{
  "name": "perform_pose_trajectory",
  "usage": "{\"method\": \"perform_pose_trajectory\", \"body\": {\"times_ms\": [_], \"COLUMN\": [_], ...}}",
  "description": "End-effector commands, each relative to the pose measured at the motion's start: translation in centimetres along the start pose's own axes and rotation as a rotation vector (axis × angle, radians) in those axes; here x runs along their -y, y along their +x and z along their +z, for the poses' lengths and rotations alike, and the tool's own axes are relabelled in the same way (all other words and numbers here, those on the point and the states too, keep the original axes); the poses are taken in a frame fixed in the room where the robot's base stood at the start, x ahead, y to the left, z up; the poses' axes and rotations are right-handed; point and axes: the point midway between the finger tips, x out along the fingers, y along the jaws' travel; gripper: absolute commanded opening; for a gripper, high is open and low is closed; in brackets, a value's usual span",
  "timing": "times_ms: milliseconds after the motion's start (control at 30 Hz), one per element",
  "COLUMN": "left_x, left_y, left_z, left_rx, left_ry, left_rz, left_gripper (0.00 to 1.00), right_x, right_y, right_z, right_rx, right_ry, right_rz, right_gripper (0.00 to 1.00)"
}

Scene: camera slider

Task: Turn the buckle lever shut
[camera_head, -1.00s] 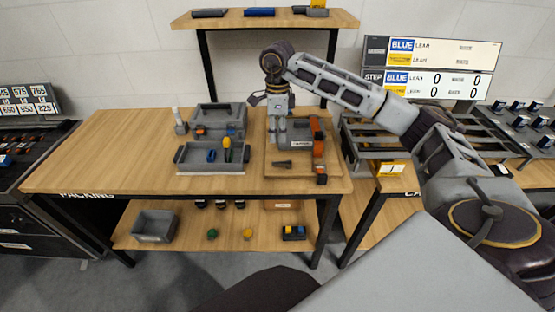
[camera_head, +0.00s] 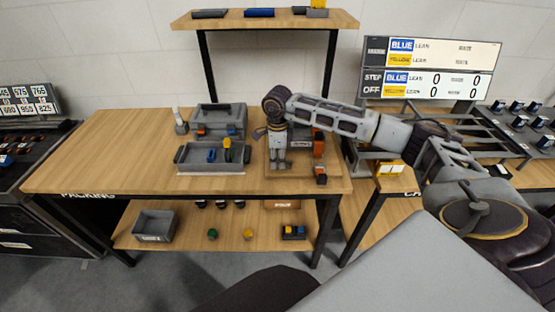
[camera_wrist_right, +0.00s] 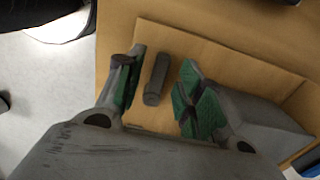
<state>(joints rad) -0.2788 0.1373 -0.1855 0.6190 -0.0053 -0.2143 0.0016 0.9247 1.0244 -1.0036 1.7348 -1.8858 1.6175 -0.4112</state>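My right gripper (camera_head: 278,168) is low over the board (camera_head: 262,182) on the packing table. In the right wrist view the right gripper (camera_wrist_right: 161,72) is open, with its green-padded fingers apart. A dark grey bar-shaped piece (camera_wrist_right: 156,80) lies between the fingers and appears untouched by them. I cannot tell whether this piece is the buckle lever. On the same board, a dark fixture with orange parts (camera_head: 320,146) stands right of the gripper; the gripper and wrist partly hide it. My left gripper is not in view.
A pale upright object (camera_head: 180,122) stands left of the case. A shelf (camera_head: 290,20) rises behind the table. The table's left part is clear.

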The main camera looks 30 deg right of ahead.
Motion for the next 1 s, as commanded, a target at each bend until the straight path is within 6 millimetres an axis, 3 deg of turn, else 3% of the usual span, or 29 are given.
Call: {"method": "perform_pose_trajectory", "body": {"times_ms": [433,733,1000], "left_x": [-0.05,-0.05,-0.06], "left_y": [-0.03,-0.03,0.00], "left_z": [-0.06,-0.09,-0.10], "left_rx": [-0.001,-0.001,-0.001], "left_ry": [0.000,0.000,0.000], "left_rz": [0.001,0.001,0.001], "left_gripper": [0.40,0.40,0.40], "right_x": [-0.01,-0.01,0.04], "right_y": [0.68,0.66,0.66], "right_z": [0.01,0.00,0.00], "right_rx": [0.001,0.001,0.001], "right_ry": [0.000,0.000,0.009], "right_rz": [0.000,0.000,0.000], "right_gripper": [0.37,0.00,0.00]}}
